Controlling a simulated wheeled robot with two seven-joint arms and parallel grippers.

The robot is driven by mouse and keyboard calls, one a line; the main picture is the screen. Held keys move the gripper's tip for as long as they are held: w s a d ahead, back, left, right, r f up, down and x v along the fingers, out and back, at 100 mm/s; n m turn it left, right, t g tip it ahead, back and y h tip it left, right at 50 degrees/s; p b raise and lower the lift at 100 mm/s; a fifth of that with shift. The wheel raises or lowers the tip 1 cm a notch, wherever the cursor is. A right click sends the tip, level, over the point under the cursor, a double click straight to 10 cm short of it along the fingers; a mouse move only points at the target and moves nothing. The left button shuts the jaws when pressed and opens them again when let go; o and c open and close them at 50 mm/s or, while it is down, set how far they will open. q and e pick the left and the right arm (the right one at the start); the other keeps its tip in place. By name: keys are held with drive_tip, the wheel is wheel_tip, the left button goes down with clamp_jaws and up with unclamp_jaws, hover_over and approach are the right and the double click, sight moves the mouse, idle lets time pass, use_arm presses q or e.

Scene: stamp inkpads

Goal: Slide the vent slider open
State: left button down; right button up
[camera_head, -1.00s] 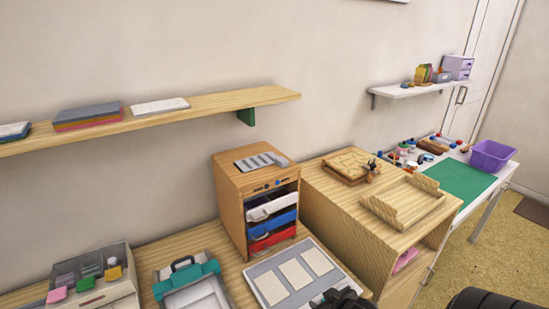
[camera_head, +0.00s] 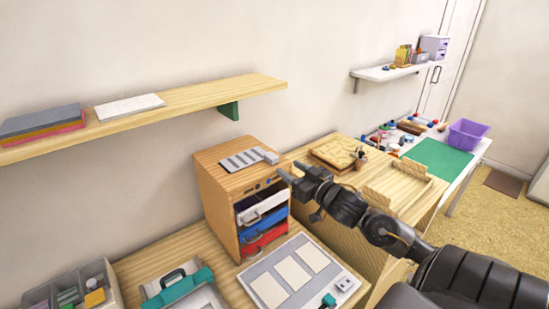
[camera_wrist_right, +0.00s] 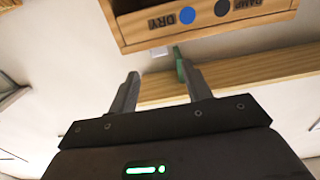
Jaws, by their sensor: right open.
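The vent (camera_head: 245,160) is a grey slotted plate on top of the small wooden cabinet (camera_head: 222,208). A grey block at its right end (camera_head: 271,158) looks like the slider. My right gripper (camera_head: 290,171) is open and empty, just right of the cabinet's upper front edge, apart from the vent. In the right wrist view the open fingers (camera_wrist_right: 157,72) point toward the cabinet front (camera_wrist_right: 205,30), which shows upside down with DRY and DAMP labels and blue and dark dots. The vent is not visible there. My left gripper is not in view.
White, blue and red drawers fill the cabinet front. A wall shelf (camera_head: 190,97) hangs above and behind. A wooden bench (camera_head: 335,205) with a wooden tray (camera_head: 405,188) lies right. A grey board (camera_head: 300,268) with pale panels and a teal case (camera_head: 180,290) lie in front.

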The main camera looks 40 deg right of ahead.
sight(276, 159)
drive_tip(key=w+p, duration=0.1)
drive_tip(key=w, duration=0.5)
drive_tip(key=shift+w+d+p, duration=0.1)
drive_tip(key=shift+w+p, duration=0.2)
drive_tip(key=shift+w, duration=0.65)
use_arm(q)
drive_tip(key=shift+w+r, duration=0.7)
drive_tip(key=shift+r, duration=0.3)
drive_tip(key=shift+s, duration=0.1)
use_arm(e)
drive_tip(key=shift+c, duration=0.4)
clamp_jaws()
